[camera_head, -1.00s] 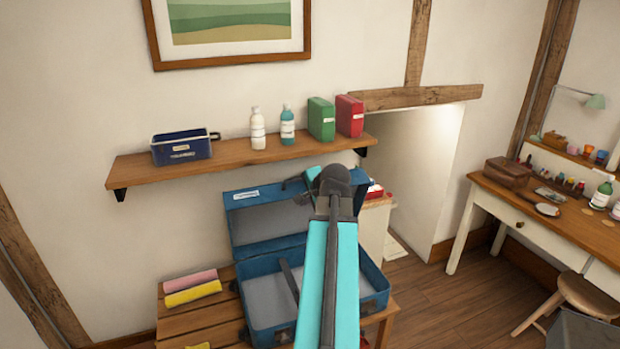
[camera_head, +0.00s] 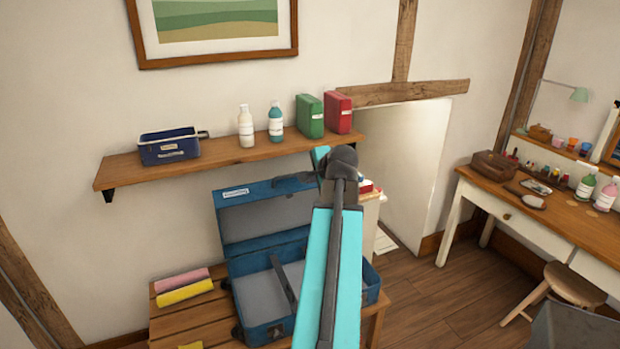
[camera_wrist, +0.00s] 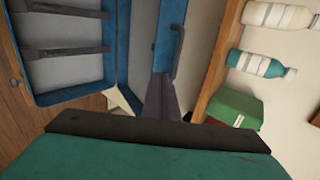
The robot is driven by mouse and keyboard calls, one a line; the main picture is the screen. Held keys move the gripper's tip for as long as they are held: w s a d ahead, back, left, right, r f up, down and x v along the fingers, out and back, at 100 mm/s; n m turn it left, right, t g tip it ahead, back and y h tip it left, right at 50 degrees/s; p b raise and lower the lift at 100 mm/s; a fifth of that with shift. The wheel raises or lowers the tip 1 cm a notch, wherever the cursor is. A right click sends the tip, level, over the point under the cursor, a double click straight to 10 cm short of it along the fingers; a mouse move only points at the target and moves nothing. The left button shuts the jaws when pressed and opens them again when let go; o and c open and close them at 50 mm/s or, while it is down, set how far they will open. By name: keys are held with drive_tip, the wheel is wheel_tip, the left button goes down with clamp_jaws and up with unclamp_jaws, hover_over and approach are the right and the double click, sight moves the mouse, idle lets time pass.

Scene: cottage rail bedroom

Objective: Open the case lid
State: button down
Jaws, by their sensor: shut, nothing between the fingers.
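The blue case (camera_head: 262,332) sits on a slatted wooden table. Its lid (camera_head: 262,217) stands raised at the back, showing its grey lining and a white label. My arm hides the right part of the case and lid. In the wrist view the case (camera_wrist: 62,92) shows at the left with its grey inside and dark straps, and the lid (camera_wrist: 170,25) shows nearly edge-on with a dark handle. My gripper (camera_wrist: 163,82) is shut and empty, with its fingertips close to the lid's edge; I cannot tell whether they touch. The head view hides the fingers.
A wall shelf (camera_head: 225,158) above the case holds a blue tin (camera_head: 168,150), two bottles, and green (camera_head: 310,117) and red boxes (camera_head: 338,113). Pink and yellow rolls (camera_head: 185,291) lie left of the case. A desk (camera_head: 530,225) and stool (camera_head: 575,283) stand at the right.

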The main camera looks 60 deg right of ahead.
sight(295, 174)
drive_tip(key=w+d+f+p, duration=0.3)
drive_tip(key=w+d+f, duration=0.2)
drive_tip(key=w, duration=0.3)
drive_tip(key=shift+w+d+p, duration=0.3)
drive_tip(key=shift+w+d, duration=0.05)
drive_tip(key=shift+d, duration=0.5)
drive_tip(key=shift+w+d+r, duration=0.3)
drive_tip(key=shift+w+d, duration=0.35)
drive_tip(key=shift+w, duration=0.15)
drive_tip(key=shift+w+d+r, duration=0.25)
drive_tip(key=shift+w+d, duration=0.35)
drive_tip(key=shift+w, duration=0.2)
drive_tip(key=shift+a, duration=0.1)
